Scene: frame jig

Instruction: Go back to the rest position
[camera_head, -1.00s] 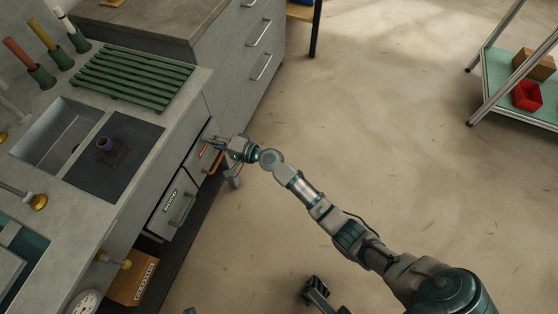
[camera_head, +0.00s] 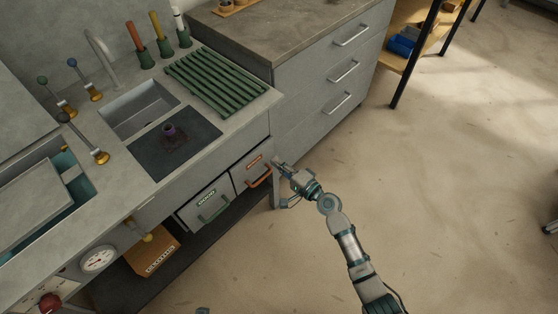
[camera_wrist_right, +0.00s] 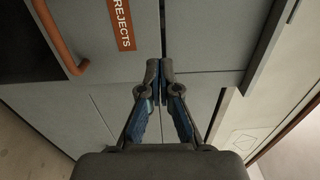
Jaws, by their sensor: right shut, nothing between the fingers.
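My right gripper (camera_head: 278,164) is shut and empty in the head view. It is beside the right edge of the grey drawer (camera_head: 240,177) with the orange handle (camera_head: 262,179). In the right wrist view its two fingertips (camera_wrist_right: 160,72) meet in front of grey panels. There the orange handle (camera_wrist_right: 62,40) and the orange REJECTS label (camera_wrist_right: 123,22) are up and to the left, apart from the fingers.
A second drawer with a green handle (camera_head: 213,208) is to the left under the counter. A grey cabinet (camera_head: 310,90) with several drawers stands behind my right gripper. A black-legged shelf (camera_head: 405,75) is farther back.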

